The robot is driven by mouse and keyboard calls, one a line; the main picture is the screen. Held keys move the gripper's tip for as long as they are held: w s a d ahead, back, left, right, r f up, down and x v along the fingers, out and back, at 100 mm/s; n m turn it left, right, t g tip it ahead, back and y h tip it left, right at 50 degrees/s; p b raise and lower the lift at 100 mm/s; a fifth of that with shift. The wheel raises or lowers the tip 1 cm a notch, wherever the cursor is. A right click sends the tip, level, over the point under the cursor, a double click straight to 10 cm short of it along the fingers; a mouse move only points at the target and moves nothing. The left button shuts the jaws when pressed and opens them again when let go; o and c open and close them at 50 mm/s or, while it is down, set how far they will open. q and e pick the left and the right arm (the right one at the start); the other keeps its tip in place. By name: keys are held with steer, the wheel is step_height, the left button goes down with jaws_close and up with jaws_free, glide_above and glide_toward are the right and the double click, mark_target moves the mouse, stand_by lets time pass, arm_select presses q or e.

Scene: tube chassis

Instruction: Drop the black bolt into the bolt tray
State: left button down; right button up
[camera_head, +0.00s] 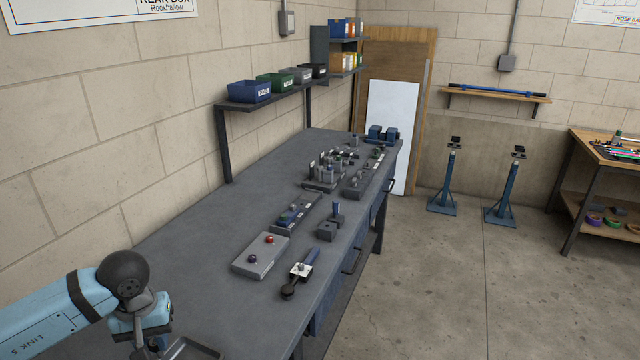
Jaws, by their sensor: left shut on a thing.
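My left gripper (150,341) hangs over the near end of the grey bench at the bottom left. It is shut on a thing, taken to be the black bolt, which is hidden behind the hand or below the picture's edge. A shallow dark tray (192,348), probably the bolt tray, lies just right of the gripper, cut off by the bottom edge. I cannot tell whether the gripper is over it or beside it. My right gripper is not in view.
On the grey bench (160,245), a flat grey box (262,256) with a red and a dark knob stands ahead. A clamp-like tool (297,278) lies right of it. Fixtures (325,175) fill the far end. The bench between hand and box is clear.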

mark_target(155, 352)
arm_select(q)
steer(key=shift+s+f, duration=0.15)
steer(key=shift+f, duration=0.1)
step_height(155, 352, down, 4)
steer(key=shift+s+r+b, duration=0.1)
steer(key=shift+b, duration=0.55)
steer(key=shift+f, duration=0.7)
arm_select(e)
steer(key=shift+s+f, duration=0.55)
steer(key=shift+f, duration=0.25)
arm_select(q)
steer(key=c, duration=0.8)
jaws_free()
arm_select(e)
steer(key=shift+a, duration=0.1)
